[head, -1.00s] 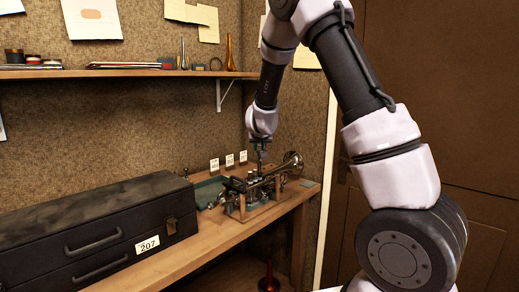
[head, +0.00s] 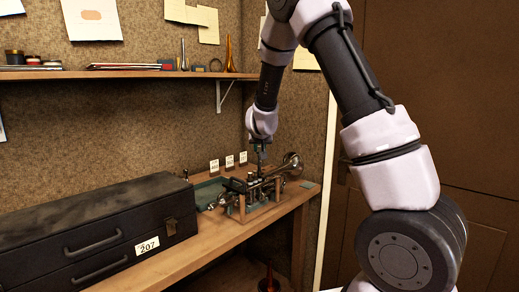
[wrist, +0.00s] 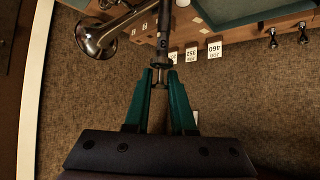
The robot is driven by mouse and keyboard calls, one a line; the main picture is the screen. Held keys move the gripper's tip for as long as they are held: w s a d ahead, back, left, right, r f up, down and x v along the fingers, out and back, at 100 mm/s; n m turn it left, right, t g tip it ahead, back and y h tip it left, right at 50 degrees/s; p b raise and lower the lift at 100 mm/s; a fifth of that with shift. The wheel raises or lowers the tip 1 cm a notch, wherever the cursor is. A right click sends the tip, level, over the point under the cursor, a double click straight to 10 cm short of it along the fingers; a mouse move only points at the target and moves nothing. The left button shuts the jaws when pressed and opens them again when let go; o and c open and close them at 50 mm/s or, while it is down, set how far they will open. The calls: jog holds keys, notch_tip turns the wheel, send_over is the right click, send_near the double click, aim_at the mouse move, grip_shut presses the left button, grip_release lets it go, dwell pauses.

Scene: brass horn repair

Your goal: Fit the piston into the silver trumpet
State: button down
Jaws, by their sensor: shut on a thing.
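The silver trumpet (head: 292,165) rests across a wooden cradle (head: 242,208) on the bench, bell to the right. Its bell (wrist: 92,38) shows at the upper left of the wrist view. My gripper (head: 262,152) points down over the trumpet's valve section. In the wrist view its teal fingers (wrist: 163,78) are shut on the piston (wrist: 161,62), whose narrow upper end shows between the tips. The dark shaft beyond the tips lines up with the valve area; I cannot tell how far the piston is inside a casing.
A black case (head: 90,235) labelled 207 fills the bench's left side. Small number cards (head: 229,161) stand behind the trumpet, beside a green tray (head: 207,189). A wall shelf (head: 110,73) holds small items. A door lies to the right.

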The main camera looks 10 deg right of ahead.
aim_at(259, 167)
jog(key=shift+w+f, duration=0.1)
jog(key=shift+f, duration=4.15)
jog(key=c, duration=0.7)
grip_release()
jog(key=v, duration=1.1)
jog(key=shift+f, duration=0.15)
